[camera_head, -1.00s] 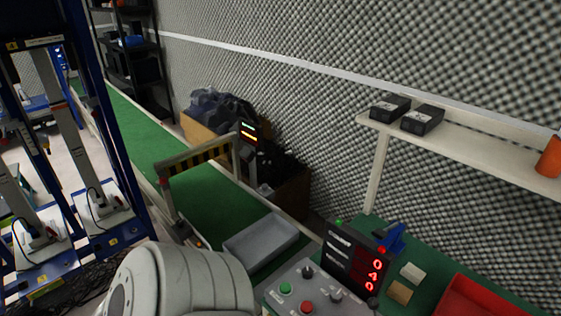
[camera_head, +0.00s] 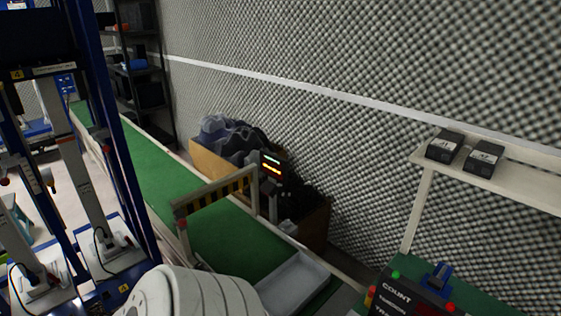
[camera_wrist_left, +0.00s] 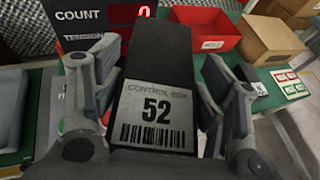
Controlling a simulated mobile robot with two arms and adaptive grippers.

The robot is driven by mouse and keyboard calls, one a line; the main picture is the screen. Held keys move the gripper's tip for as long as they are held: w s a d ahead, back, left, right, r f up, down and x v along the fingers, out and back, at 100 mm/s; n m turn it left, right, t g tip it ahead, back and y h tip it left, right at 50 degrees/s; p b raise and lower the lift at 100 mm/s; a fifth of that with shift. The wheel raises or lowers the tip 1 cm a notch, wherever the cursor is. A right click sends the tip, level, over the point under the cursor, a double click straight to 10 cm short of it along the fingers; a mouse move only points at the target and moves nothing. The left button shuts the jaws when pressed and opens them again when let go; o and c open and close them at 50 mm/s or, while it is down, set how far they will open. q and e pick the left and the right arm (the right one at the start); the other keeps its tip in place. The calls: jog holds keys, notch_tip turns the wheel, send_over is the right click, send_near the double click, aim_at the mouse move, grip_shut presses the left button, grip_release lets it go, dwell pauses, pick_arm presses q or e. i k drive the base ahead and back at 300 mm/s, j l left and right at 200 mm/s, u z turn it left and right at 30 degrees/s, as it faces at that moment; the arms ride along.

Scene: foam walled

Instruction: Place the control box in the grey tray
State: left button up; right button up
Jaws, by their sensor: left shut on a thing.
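The control box (camera_wrist_left: 155,95) is a black box with a white label reading "CONTROL BOX 52" and a barcode. In the left wrist view it sits between the two fingers of my left gripper (camera_wrist_left: 158,105), which is shut on it. The grey tray (camera_head: 295,286) lies on the green conveyor in the head view, at the bottom centre, partly cut off and partly behind my arm. A grey edge at the left of the wrist view (camera_wrist_left: 12,105) may be this tray; I cannot tell. My right gripper is not in view.
A counter display (camera_head: 405,300) with red digits stands right of the tray. A striped gate (camera_head: 215,195) spans the conveyor. Two black boxes (camera_head: 465,153) sit on a shelf. A red bin (camera_wrist_left: 205,32) and cardboard box (camera_wrist_left: 268,38) stand beyond the gripper.

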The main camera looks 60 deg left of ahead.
aim_at(296, 285)
jog(key=k+j+z, duration=0.1)
jog(key=j, duration=0.35)
jog(key=k+j, duration=0.25)
jog(key=j, duration=0.2)
jog(key=k+j+z, duration=0.15)
jog(key=j, duration=0.3)
jog(key=k+j, duration=0.2)
jog(key=j, duration=0.2)
jog(key=k+j+z, duration=0.15)
jog(key=j, duration=0.3)
jog(key=k, duration=0.05)
